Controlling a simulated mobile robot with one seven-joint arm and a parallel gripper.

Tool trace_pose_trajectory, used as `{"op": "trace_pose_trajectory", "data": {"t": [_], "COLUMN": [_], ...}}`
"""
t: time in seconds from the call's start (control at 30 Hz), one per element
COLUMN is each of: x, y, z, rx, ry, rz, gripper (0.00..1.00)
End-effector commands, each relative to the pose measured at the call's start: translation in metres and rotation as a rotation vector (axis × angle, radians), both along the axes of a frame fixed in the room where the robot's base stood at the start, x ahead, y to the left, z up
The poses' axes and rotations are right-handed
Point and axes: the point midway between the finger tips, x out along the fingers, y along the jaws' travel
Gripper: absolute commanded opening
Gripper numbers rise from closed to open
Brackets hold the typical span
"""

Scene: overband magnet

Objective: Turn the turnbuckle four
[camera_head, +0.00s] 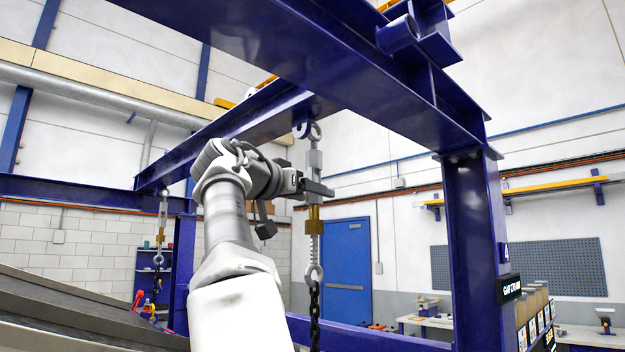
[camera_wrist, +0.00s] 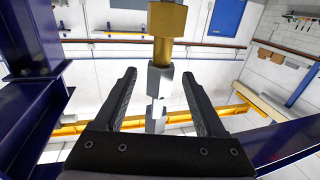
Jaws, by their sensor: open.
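A turnbuckle hangs upright from an eye under the blue beam. It has a grey body (camera_head: 315,160), a brass nut (camera_head: 314,212) below, then a threaded rod (camera_head: 314,246) and a lower eye holding a dark chain (camera_head: 314,318). A "4" is marked on the nearby column. My gripper (camera_head: 320,188) is at the turnbuckle's height, just above the brass nut. In the wrist view my gripper (camera_wrist: 159,76) is open, its dark fingers spread with gaps to both sides of the grey body (camera_wrist: 160,82). The brass nut (camera_wrist: 166,35) shows beyond the fingertips. I cannot tell any contact.
Blue beams (camera_head: 340,60) run overhead, and a blue column (camera_head: 474,240) stands at right. Another turnbuckle with chain (camera_head: 160,225) hangs further left. A dark sloping surface (camera_head: 70,315) lies at lower left. Labelled bins (camera_head: 535,315) stand at lower right.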

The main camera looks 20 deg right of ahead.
Motion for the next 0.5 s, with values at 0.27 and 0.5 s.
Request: {"op": "trace_pose_trajectory", "data": {"t": [0.27, 0.5], "x": [-0.011, -0.021], "y": [0.017, 0.031], "z": [0.000, -0.001], "rx": [-0.001, 0.000], "ry": [-0.002, -0.002], "rz": [0.001, 0.002], "gripper": [0.72, 0.72]}}
